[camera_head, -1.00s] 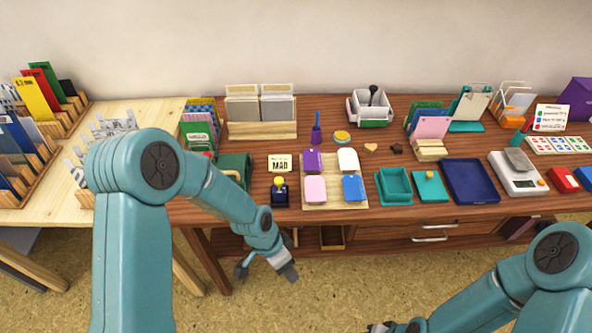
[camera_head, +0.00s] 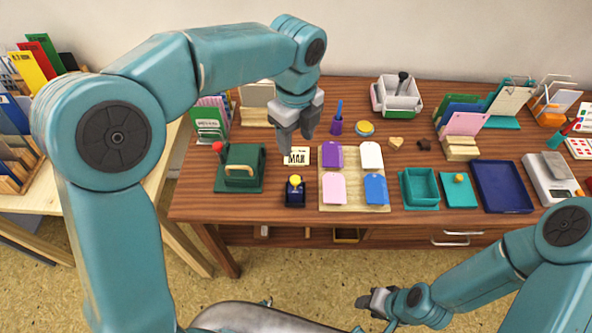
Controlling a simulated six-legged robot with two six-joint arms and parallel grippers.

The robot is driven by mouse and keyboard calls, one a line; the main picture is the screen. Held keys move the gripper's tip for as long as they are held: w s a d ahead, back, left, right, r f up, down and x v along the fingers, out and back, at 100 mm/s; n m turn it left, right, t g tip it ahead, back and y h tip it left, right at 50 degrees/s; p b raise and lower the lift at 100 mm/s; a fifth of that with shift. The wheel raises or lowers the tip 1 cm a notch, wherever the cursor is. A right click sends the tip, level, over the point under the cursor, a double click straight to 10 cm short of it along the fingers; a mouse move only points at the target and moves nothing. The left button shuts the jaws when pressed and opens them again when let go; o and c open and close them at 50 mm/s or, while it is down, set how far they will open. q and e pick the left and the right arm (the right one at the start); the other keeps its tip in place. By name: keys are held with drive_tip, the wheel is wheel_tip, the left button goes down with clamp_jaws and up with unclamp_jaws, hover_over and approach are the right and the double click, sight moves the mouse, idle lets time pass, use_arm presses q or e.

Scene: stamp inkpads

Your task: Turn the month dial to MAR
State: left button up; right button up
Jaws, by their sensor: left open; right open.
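A small dark blue stamp device with a yellow knob (camera_head: 295,190) stands near the front edge of the table; I take it for the month dial, but its marking is too small to read. A cream card (camera_head: 297,157) behind it reads what looks like "MAR". My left gripper (camera_head: 296,140) is open and empty, pointing down above and behind the card, fingers apart from the dial. My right gripper (camera_head: 372,302) is low at the front, off the table, open and empty.
A purple cup (camera_head: 336,126) stands behind. Teal trays (camera_head: 419,188) are further right.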

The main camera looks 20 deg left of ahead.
sight(296, 179)
use_arm(q)
drive_tip(key=f, duration=1.2)
drive_tip(key=shift+s+a+f+b, duration=0.1)
drive_tip(key=shift+s+f+b, duration=0.1)
drive_tip(key=shift+f+b, duration=0.1)
drive_tip(key=shift+w+f, duration=0.15)
drive_tip(key=shift+f, duration=0.4)
clamp_jaws()
